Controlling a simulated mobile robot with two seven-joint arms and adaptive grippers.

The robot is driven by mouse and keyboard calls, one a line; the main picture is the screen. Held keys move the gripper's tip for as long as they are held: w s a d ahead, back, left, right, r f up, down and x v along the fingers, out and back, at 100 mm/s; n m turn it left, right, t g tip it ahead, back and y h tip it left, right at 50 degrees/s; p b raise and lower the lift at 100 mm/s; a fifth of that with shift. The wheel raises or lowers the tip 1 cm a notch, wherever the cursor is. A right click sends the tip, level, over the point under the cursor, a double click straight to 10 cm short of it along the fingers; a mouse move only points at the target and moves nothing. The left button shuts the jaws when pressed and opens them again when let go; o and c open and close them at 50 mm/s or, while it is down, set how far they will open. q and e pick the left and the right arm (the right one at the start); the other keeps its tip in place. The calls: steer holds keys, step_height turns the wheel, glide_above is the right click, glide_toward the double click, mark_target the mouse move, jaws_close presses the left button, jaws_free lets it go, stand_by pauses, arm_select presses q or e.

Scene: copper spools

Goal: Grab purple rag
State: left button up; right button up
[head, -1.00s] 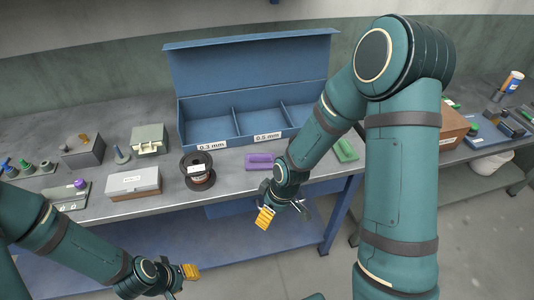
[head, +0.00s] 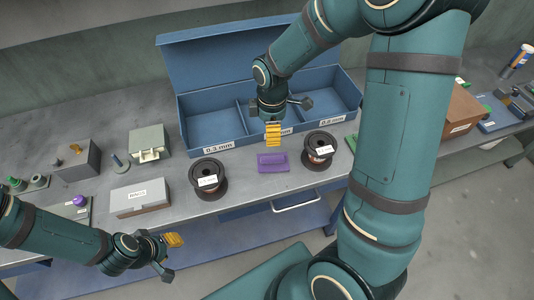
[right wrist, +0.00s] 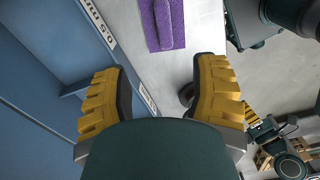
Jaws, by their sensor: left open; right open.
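The purple rag (head: 272,162) lies folded flat on the grey bench, in front of the blue box and between two copper spools. It also shows at the top of the right wrist view (right wrist: 163,24). My right gripper (head: 273,134) is open and empty, above the bench just behind the rag, near the box's front wall. In the right wrist view its yellow fingers (right wrist: 160,95) are spread apart, with the rag beyond them and not between them. My left gripper (head: 172,250) is open and empty, in front of the bench's front edge at lower left.
The open blue box (head: 212,127) with labelled compartments stands behind the rag. One spool (head: 208,179) stands left of the rag, another spool (head: 318,150) right of it. A grey case (head: 140,198) sits further left. Bare bench lies in front of the rag.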

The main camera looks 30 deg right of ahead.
mark_target(273, 158)
steer(key=f, duration=0.5)
steer(key=s+f+b, duration=0.1)
steer(key=f, duration=0.2)
step_height(273, 158, down, 5)
steer(key=shift+d+r+b, duration=0.1)
steer(key=shift+b, duration=0.4)
arm_select(q)
steer(key=shift+s+f, duration=0.7)
steer(key=shift+f, duration=0.25)
arm_select(e)
jaws_close()
